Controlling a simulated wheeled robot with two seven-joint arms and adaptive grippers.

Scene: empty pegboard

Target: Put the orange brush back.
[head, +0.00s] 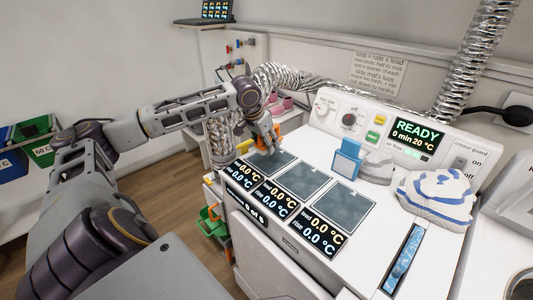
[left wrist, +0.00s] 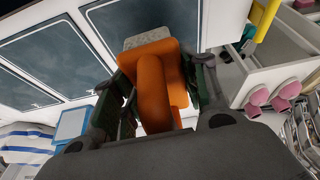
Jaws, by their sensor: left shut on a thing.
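The orange brush (left wrist: 153,88) fills the middle of the left wrist view, with a pale grey bristle end at the top. My left gripper (left wrist: 160,100) is shut on it, one finger on each side. In the head view my left gripper (head: 266,138) is at the back left edge of the white machine, by the leftmost dark plate (head: 270,162). Little of the brush shows there, and I cannot tell whether its bristles touch the plate. My right gripper is not in view.
Two more dark plates (head: 302,180) (head: 344,206) lie to the right. A blue block (head: 346,159) and a blue-striped white cloth (head: 436,197) are on the machine top. The control panel (head: 391,130) reads READY. Pink objects (left wrist: 270,97) and a yellow thing (left wrist: 262,18) are beside the machine.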

